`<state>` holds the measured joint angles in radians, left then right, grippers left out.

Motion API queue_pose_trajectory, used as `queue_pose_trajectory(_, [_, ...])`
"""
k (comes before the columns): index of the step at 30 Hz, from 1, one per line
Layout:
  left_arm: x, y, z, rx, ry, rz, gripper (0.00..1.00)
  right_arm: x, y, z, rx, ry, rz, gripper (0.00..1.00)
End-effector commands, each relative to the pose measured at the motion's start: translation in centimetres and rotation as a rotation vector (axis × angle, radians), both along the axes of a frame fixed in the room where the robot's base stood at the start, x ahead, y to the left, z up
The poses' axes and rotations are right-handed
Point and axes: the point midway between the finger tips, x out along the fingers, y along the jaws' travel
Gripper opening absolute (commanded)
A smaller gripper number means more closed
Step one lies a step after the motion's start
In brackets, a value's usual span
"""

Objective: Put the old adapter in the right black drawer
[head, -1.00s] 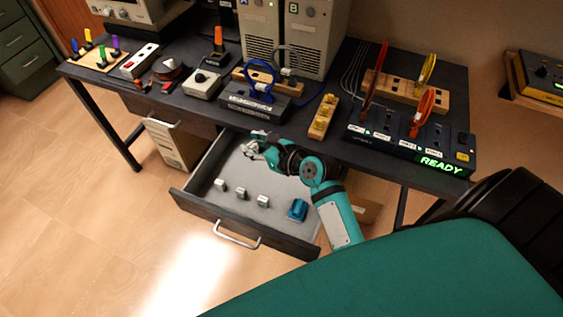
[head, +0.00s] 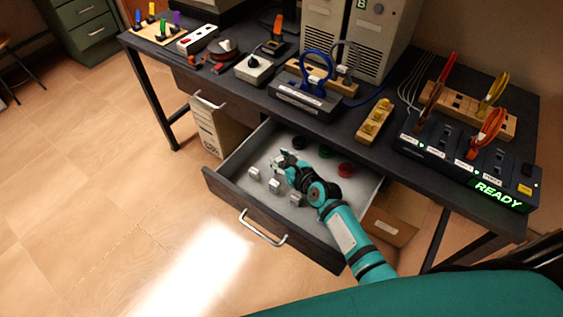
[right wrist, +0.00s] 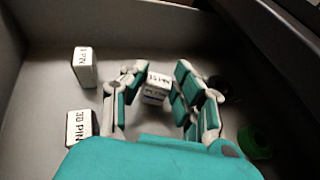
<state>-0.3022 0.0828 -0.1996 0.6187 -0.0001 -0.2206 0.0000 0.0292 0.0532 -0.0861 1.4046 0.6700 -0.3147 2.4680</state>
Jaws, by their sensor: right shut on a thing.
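The right black drawer (head: 240,213) is pulled open under the desk. My right gripper (head: 281,163) is down inside it, near the back left. In the right wrist view, my gripper (right wrist: 155,84) is shut on a small white labelled adapter (right wrist: 154,91), which sits between the fingertips. Its label is too blurred to read surely. Other white adapters stand in the drawer: one (head: 254,173), a second (head: 274,186) and a third (head: 297,200). In the wrist view two show labels, "1 PIN" (right wrist: 84,66) and "30 PIN" (right wrist: 80,126). My left gripper is not in view.
A green round thing (head: 325,151), a red one (head: 346,170) and a black one (head: 299,142) lie at the drawer's back right. The desk edge overhangs the drawer's back. Another handled drawer (head: 208,100), left, is shut. A lit "READY" panel (head: 497,194) stands on the desk.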

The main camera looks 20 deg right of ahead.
Motion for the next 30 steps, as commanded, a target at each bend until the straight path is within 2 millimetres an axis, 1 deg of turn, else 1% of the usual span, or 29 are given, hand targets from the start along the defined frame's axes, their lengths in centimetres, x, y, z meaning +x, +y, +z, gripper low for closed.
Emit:
queue_pose_trajectory(8, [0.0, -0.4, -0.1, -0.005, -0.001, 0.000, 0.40, 0.0, 0.0, -0.2, 0.001, -0.002, -0.001, 0.00])
queue_pose_trajectory(12, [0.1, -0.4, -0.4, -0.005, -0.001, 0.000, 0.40, 0.0, 0.0, -0.7, 0.002, -0.001, -0.002, 0.00])
queue_pose_trajectory(13, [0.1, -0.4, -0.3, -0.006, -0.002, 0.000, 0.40, 0.0, 0.0, -0.5, 0.001, -0.001, -0.001, 0.32])
queue_pose_trajectory(17, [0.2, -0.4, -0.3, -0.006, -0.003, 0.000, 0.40, 0.0, 0.0, -0.5, 0.001, -0.001, -0.001, 0.49])
queue_pose_trajectory(18, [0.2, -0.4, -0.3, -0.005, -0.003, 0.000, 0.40, 0.0, 0.0, -0.5, 0.001, -0.001, -0.001, 0.52])
queue_pose_trajectory(24, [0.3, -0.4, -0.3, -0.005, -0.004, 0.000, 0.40, 0.0, 0.0, -0.5, 0.001, -0.001, -0.001, 0.52])
queue_pose_trajectory(27, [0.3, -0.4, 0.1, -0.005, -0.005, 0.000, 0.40, 0.0, 0.0, 0.0, 0.000, -0.002, -0.001, 0.52])
queue_pose_trajectory(30, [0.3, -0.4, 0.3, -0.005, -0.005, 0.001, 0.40, -1.0, -0.2, 0.2, 0.002, 0.001, -0.001, 0.52])
